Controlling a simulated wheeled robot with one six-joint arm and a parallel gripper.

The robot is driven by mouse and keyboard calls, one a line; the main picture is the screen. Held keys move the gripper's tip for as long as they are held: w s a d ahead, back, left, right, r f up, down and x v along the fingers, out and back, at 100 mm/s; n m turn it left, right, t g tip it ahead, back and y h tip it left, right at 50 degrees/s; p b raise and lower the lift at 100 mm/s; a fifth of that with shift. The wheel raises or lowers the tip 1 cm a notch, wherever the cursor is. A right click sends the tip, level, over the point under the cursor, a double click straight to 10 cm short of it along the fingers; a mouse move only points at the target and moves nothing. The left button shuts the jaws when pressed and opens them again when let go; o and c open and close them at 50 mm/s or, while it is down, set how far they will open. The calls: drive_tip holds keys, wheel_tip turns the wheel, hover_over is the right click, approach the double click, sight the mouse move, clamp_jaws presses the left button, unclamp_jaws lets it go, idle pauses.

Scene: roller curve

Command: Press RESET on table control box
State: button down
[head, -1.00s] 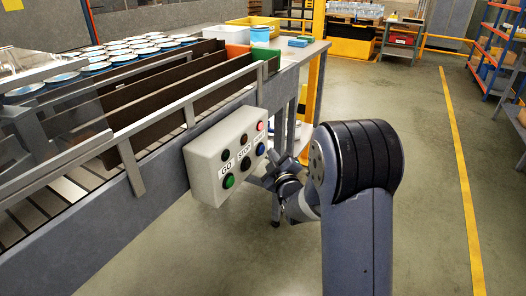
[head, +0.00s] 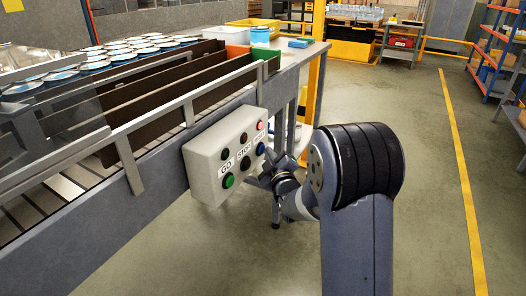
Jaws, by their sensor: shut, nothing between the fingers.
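The pale control box (head: 207,190) is mounted on the side of the conveyor, in the middle of the head view. It has a green button (head: 229,181) under GO, a black button (head: 245,163) under STOP and a blue button (head: 261,149) at the right under the third label, which is too small to read surely. Above the labels are two dark lamps and a lit pink-red lamp (head: 260,125). My gripper (head: 262,179) is beside the box's lower right, close to the blue button. Its fingertips are small and partly hidden; I cannot tell whether they touch the box. It looks shut and empty.
The conveyor (head: 100,232) runs along the left with dark guide boards (head: 170,100) and metal rails. Many blue-rimmed cans (head: 95,65) stand on it. The floor to the right is open, with a yellow line (head: 462,180).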

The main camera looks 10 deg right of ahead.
drive_tip(key=shift+w+a, duration=0.15)
drive_tip(key=shift+a, duration=0.1)
drive_tip(key=shift+d, duration=0.1)
idle(0.4)
drive_tip(key=shift+s+d+b, duration=0.5)
drive_tip(key=shift+d+b, duration=0.1)
drive_tip(key=shift+b, duration=0.15)
drive_tip(key=s+d+b, duration=0.1)
drive_tip(key=d, duration=0.1)
drive_tip(key=s+d, duration=0.2)
drive_tip(key=shift+b, duration=0.4)
idle(0.4)
drive_tip(key=w+a+p, duration=0.1)
drive_tip(key=p, duration=0.2)
drive_tip(key=shift+r, duration=0.2)
